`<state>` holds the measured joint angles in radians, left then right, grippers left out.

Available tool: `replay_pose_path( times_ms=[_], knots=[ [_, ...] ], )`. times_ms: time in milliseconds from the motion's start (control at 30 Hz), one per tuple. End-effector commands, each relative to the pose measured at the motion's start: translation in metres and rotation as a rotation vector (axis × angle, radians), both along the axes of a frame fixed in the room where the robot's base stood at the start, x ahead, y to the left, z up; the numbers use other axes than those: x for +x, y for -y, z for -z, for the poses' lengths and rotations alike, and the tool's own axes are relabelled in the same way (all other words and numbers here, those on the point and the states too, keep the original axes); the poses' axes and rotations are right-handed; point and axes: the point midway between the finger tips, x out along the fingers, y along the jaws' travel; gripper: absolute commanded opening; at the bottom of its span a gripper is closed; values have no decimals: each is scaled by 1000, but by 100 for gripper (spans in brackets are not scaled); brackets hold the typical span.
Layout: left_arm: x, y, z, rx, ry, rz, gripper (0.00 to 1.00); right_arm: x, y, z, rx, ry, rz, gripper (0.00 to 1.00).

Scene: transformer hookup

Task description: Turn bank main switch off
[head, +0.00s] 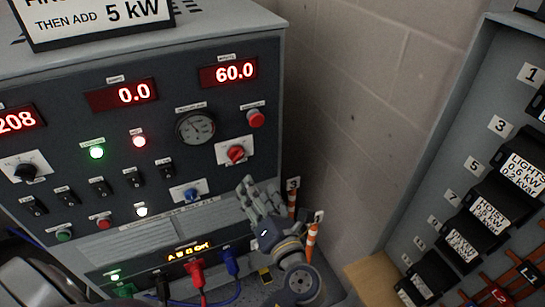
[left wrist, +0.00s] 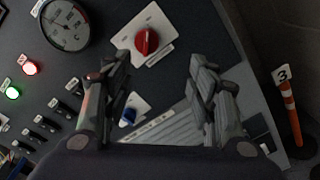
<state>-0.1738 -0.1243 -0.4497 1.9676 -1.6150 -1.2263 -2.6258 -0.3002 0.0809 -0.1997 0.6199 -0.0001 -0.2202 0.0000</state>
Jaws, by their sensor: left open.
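A red rotary knob (head: 236,153) sits on a white plate on the grey panel, below the red push button. In the left wrist view this red knob (left wrist: 146,42) shows just beyond my fingertips, nearer the left finger. Its plate lettering is too small to read, so I cannot tell its position or whether it is the bank main switch. My left gripper (head: 262,193) is open and empty in front of the panel, below and right of the knob. Its spread fingers also show in the left wrist view (left wrist: 163,65). My right gripper is not in view.
A blue knob (head: 191,194) and a round gauge (head: 196,128) are on the panel nearby. Orange-white posts (head: 311,243) stand right of my gripper. Coloured plugs (head: 196,272) are at the panel's foot. A breaker panel (head: 440,150) is at the right.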

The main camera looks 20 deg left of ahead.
Motion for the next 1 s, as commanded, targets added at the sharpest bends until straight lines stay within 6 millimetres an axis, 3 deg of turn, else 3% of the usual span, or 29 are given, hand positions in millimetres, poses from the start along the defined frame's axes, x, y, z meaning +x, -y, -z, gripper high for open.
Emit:
replay_pose_path(
  times_ms=[100, 200, 700, 1000],
  knots=[
    [-7, -7, -18, 55, -8, -35, 52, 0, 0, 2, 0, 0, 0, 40],
    [-4, -13, -22, 68, -11, -43, 52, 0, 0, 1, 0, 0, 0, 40],
    [52, -77, -21, 66, -12, -40, 52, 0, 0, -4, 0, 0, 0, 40],
    [62, -89, -20, 64, -13, -37, 52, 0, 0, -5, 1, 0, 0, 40]
  ],
)
